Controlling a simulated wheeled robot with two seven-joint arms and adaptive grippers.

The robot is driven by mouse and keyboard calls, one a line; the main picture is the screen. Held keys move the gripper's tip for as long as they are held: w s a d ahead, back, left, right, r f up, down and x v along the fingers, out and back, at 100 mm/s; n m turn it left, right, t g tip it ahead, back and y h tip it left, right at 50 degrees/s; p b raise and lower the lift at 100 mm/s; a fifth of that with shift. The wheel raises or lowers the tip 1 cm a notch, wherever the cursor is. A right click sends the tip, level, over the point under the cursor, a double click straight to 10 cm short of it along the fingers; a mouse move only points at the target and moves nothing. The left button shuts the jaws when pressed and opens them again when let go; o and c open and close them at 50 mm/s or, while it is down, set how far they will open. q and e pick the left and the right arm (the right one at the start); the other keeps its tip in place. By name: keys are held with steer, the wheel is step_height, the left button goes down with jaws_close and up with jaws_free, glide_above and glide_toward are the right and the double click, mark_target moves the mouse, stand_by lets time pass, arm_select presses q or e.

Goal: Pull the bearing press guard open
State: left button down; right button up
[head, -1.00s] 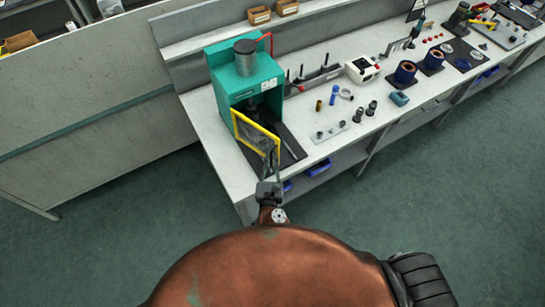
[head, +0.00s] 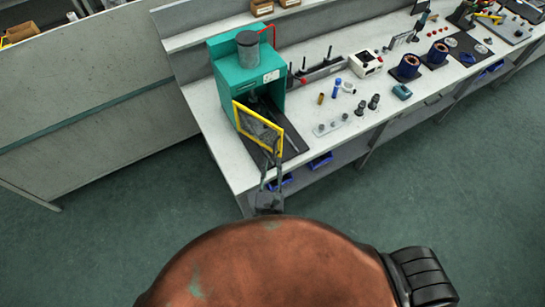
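The bearing press (head: 226,68) is a green housing with a grey cylinder on top, at the left end of the bench. Its guard (head: 258,116), a yellow frame with a clear panel, stands swung out from the press front. Its left side is at the housing and its free edge points toward me. My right gripper (head: 273,157) is at the guard's free edge, with its fingers reaching up to the lower corner. The fingers draw together toward the tips. The contact is too small to tell whether they grip the guard. My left gripper is not in view.
A dark mat (head: 290,148) lies under the press. Blue bins (head: 320,161) sit below. The floor in front is clear.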

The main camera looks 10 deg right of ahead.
steer(key=shift+s+a, duration=0.1)
steer(key=shift+s, duration=0.2)
steer(key=shift+d+f+n, duration=0.2)
steer(key=shift+d+n, duration=0.1)
steer(key=shift+d, duration=0.1)
steer(key=c, duration=0.3)
steer(key=d+n+t+y, duration=0.1)
steer(key=d+n+y, duration=0.2)
steer(key=n, duration=0.1)
steer(key=d+n+t+y, duration=0.2)
steer(key=d+n+y, duration=0.1)
steer(key=n, duration=0.2)
steer(key=w+d+n+t+y+b, duration=0.1)
steer(key=d+n+y, duration=0.2)
steer(key=n+y, duration=0.1)
steer(key=shift+d+r+n, duration=0.3)
steer(key=shift+n, duration=0.2)
jaws_close()
steer(key=d+f+n+g+y, duration=0.2)
steer(key=d+n+g+y, duration=0.7)
steer(key=n, duration=0.8)
steer(key=w+a+g+p, duration=0.1)
steer(key=w+a, duration=0.4)
steer(key=a, duration=0.8)
steer(key=shift+r, duration=0.3)
